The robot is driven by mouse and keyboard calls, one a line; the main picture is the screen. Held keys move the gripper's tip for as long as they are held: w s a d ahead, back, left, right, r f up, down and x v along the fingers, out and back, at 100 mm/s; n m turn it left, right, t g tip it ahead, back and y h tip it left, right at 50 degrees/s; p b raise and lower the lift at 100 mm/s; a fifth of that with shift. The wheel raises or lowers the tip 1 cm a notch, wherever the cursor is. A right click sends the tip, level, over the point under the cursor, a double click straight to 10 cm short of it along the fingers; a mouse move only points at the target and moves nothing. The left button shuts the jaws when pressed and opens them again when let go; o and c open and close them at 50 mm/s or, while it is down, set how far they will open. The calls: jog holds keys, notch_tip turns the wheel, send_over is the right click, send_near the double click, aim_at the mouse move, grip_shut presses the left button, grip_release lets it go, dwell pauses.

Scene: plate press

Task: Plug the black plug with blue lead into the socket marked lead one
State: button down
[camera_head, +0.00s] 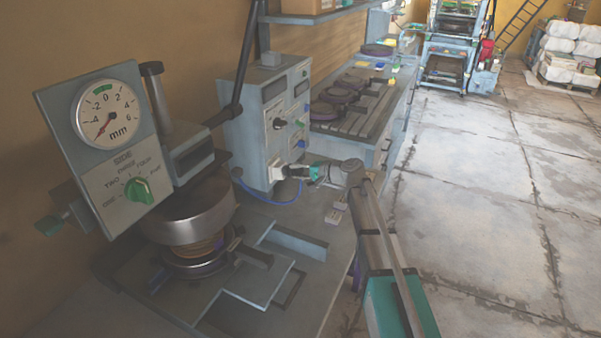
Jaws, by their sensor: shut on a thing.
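A blue lead (268,201) loops down from the lower front of the grey control box (259,140) and lies across the bench top. My gripper (287,172) reaches in from the right, close against the box's front, and is shut on the black plug at the upper end of the lead. The plug is mostly hidden by the fingers. A pale socket block (277,172) shows right at the fingertips. I cannot tell whether the plug is inside it or only touching, and the socket marking is too small to read.
A dial gauge (107,114) with a green-knob panel stands over a round press at left. Small labelled blocks (334,216) lie on the bench (310,262) below my arm. A second bench with round plates stands behind. Open floor (480,200) is at right.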

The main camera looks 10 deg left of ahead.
jog(key=shift+w+a, duration=0.1)
jog(key=shift+a, duration=0.15)
jog(key=shift+c, duration=1.9)
grip_release()
jog(key=shift+d, duration=0.15)
jog(key=shift+d+r+m+t+h+p, duration=0.1)
jog(key=shift+d+m+t+h+p, duration=0.2)
jog(key=shift+d+m+h+p, duration=0.25)
jog(key=s+d+f+n+g+h+p, duration=0.1)
jog(key=s+d+h+p, duration=0.4)
jog(key=s+d, duration=0.8)
jog(key=s+d+f+n+g+h+p, duration=0.1)
jog(key=s+d+n+g+h+p, duration=0.3)
jog(key=s+d+h, duration=0.4)
jog(key=s+d+p, duration=0.1)
jog(key=s+d, duration=0.4)
jog(key=s, duration=0.1)
jog(key=shift+f+g, duration=0.3)
jog(key=shift+g, duration=0.1)
